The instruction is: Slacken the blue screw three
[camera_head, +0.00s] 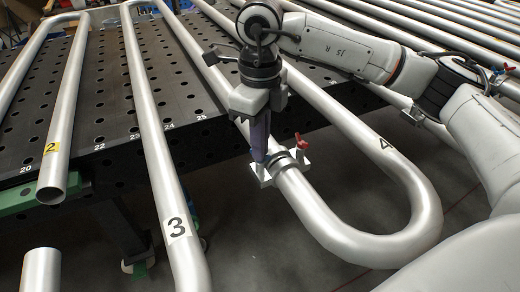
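My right gripper (259,150) points down at the left side of a clamp (264,176) around the silver tube between labels "3" (177,227) and "4" (384,143). Its finger end looks bluish-purple. I cannot tell whether its fingers are open or shut. A red screw (302,141) stands on the clamp's right side, clear of the gripper. No blue screw shows clearly on this clamp; the gripper covers the left side. My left gripper is not in view.
A black perforated table (110,95) lies behind, with silver tubes running across it. A tube labelled "2" (51,148) ends at the left. Another clamp with a red screw (509,67) is at the far right. My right arm spans the upper right.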

